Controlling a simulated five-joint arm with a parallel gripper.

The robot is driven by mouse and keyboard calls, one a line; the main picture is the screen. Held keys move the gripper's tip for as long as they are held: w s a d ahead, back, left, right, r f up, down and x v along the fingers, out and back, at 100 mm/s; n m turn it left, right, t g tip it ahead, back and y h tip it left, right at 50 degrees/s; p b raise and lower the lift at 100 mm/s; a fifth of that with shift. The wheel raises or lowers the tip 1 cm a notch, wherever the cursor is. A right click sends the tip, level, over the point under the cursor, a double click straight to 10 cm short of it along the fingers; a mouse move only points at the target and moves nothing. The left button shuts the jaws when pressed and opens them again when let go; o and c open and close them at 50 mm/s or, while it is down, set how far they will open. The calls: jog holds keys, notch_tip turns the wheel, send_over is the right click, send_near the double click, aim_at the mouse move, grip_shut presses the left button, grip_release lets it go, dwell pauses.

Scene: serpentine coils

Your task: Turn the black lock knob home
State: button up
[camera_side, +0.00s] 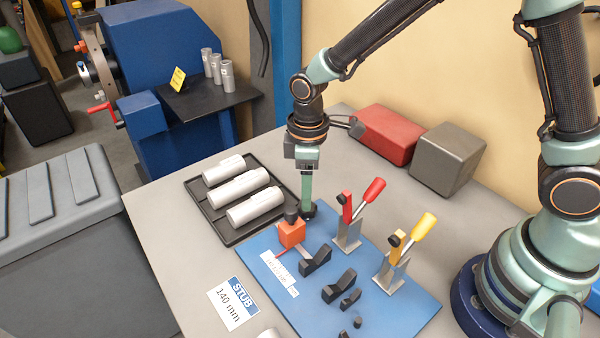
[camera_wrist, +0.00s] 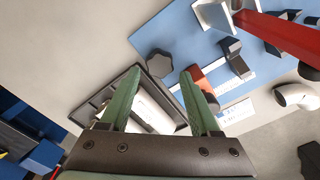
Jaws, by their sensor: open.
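The black lock knob (camera_side: 310,212) sits low at the far-left corner of the blue fixture plate (camera_side: 405,312), partly hidden behind my gripper in the side view. In the wrist view the knob (camera_wrist: 159,62) is dark and lobed, and shows just beyond and between my fingertips. My gripper (camera_side: 306,203) points down right over the knob. In the wrist view my gripper (camera_wrist: 161,73) has its two green fingers apart with nothing held between them. I cannot tell whether the fingers reach down around the knob or stop just above it.
An orange block (camera_side: 291,234) with a black top stands close beside the knob. Red (camera_side: 373,190) and yellow (camera_side: 425,226) lever clamps and black V-blocks (camera_side: 338,287) stand on the plate. A black tray (camera_side: 224,238) of silver tubes lies left. Red (camera_side: 386,134) and grey (camera_side: 447,158) blocks stand behind.

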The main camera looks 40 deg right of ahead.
jog(key=shift+f, duration=2)
jog(key=shift+c, duration=0.3)
grip_shut()
jog(key=shift+m, duration=2.7)
jog(key=shift+o, duration=0.3)
grip_release()
